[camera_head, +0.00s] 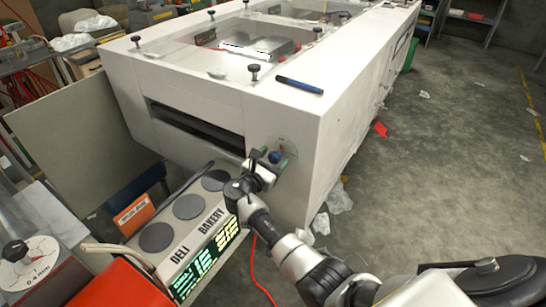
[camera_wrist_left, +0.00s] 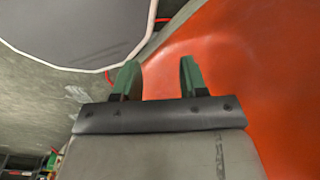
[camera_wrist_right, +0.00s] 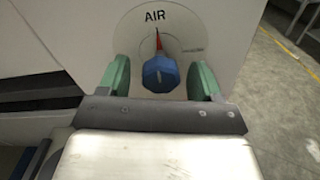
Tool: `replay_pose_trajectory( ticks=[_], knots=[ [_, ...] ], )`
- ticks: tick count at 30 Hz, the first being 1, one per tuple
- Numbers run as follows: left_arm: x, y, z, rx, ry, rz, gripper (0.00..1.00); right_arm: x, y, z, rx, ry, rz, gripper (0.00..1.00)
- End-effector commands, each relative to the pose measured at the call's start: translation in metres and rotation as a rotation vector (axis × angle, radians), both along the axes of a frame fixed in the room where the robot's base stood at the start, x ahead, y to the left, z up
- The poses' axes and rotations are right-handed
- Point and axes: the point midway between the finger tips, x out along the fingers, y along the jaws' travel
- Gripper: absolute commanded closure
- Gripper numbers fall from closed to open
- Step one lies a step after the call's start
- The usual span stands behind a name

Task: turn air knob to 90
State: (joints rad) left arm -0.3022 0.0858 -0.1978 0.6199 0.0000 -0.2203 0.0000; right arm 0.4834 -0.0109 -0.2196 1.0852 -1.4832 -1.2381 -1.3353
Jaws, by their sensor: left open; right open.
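The blue air knob (camera_wrist_right: 160,74) sits on a round white dial (camera_wrist_right: 158,28) marked AIR in the right wrist view. A red pointer line shows just above the knob, near the top of the dial. My right gripper (camera_wrist_right: 158,78) is open, with one green finger on each side of the knob and a gap on both sides. In the head view the knob (camera_head: 274,157) is on the front face of the white machine (camera_head: 290,190), beside my right gripper (camera_head: 268,160). My left gripper (camera_wrist_left: 155,78) is open and empty, close to an orange-red surface (camera_wrist_left: 240,60).
A DELI BAKERY box (camera_head: 180,245) with round grey discs stands below the machine's slot. An orange-red object (camera_head: 125,285) is at the lower left. A blue marker (camera_head: 299,85) lies on the machine top. The concrete floor (camera_head: 450,150) at right is mostly open, with scraps.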

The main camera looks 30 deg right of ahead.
Motion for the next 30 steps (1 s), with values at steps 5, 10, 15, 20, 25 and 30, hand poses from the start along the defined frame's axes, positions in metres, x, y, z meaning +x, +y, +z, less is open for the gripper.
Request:
replay_pose_trajectory(
  ticks=[5, 10, 15, 20, 25, 30],
  knots=[
    [0.0014, 0.0002, 0.0005, 0.000, -0.002, 0.001, 0.57, 0.0016, -0.0035, -0.0007, 0.000, 0.001, 0.000, 0.35],
    [0.0017, -0.0017, 0.0003, -0.003, -0.002, 0.002, 0.57, 0.0016, -0.0031, -0.0007, 0.001, 0.000, 0.000, 0.38],
    [0.0017, -0.0052, 0.0003, -0.007, -0.002, 0.001, 0.57, 0.0015, -0.0029, -0.0006, 0.001, 0.000, 0.000, 0.64],
    [0.0016, -0.0078, 0.0003, -0.010, -0.002, 0.000, 0.57, 0.0015, -0.0028, -0.0006, 0.001, 0.000, 0.000, 0.84],
    [0.0017, -0.0079, -0.0017, -0.010, -0.002, -0.001, 0.57, 0.0015, -0.0028, -0.0013, 0.007, -0.010, 0.000, 0.84],
    [0.0018, -0.0078, -0.0087, -0.010, -0.002, -0.001, 0.57, 0.0015, -0.0029, -0.0027, 0.033, -0.055, 0.000, 0.84]
  ],
)
